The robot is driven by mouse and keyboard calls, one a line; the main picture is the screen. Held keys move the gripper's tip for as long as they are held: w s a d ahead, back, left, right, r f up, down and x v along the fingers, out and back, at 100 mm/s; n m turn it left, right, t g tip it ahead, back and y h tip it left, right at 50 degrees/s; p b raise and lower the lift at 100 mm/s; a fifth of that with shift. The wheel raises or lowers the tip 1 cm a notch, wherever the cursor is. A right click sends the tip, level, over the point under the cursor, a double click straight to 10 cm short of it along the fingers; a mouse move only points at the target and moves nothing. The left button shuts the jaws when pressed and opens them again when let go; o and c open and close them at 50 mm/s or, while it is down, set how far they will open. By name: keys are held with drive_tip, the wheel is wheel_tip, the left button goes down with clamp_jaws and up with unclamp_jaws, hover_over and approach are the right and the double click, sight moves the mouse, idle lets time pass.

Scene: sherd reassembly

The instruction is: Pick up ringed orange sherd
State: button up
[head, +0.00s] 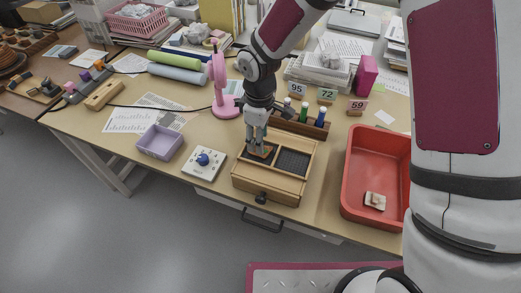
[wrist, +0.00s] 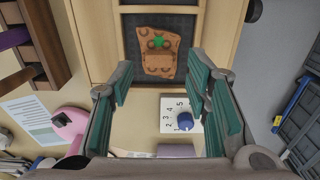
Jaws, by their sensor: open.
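The orange sherd (wrist: 158,53) shows ring marks and a green spot. It lies in a dark-lined compartment of the wooden box (wrist: 94,48). In the head view the box (head: 265,187) stands near the table's front edge, and the sherd is mostly hidden behind my gripper (head: 258,149). My gripper (wrist: 163,88) is open and empty in the wrist view. Its green-padded fingers stand apart to the left and right, and the sherd appears between and beyond their tips. I cannot tell the exact height of the fingertips above it.
The box's right compartment (head: 293,163) looks empty. A white board with a blue knob (head: 203,159) and a purple tray (head: 160,142) stand left. A red tub (head: 350,193) holding a pale sherd (head: 375,201) stands right. A bottle rack (head: 313,130) and pink lamp (head: 218,85) stand behind.

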wheel_tip(320, 180, down, 4)
drive_tip(key=shift+d, duration=0.15)
drive_tip(key=c, duration=0.8)
drive_tip(key=shift+c, duration=0.2)
drive_tip(key=shift+r, duration=0.15)
